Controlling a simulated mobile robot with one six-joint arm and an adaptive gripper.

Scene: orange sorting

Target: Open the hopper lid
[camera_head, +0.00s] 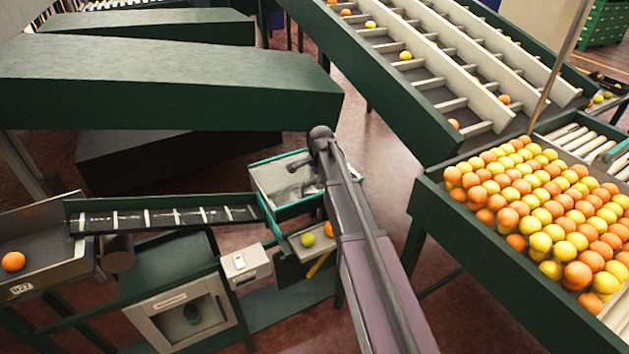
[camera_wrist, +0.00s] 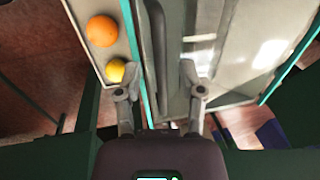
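The hopper lid (camera_head: 272,180) is a pale, glassy panel with teal edges on the hopper, left of my arm in the head view. It fills the right of the wrist view (camera_wrist: 255,50), where a long dark grey bar (camera_wrist: 158,50), like a handle, runs along its left side. My gripper (camera_head: 301,177) is over the lid's right part. In the wrist view my gripper (camera_wrist: 158,88) has its fingers spread, one on each side of the bar. I see no clear contact with it. My arm hides part of the hopper's right side.
A small tray (camera_head: 310,250) with a green-yellow and an orange fruit sits beside the hopper. A cleated conveyor (camera_head: 165,218) runs left to a bin (camera_head: 40,270). A green-sided fruit bin (camera_head: 500,265) stands right. A large green bench (camera_head: 170,85) lies behind.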

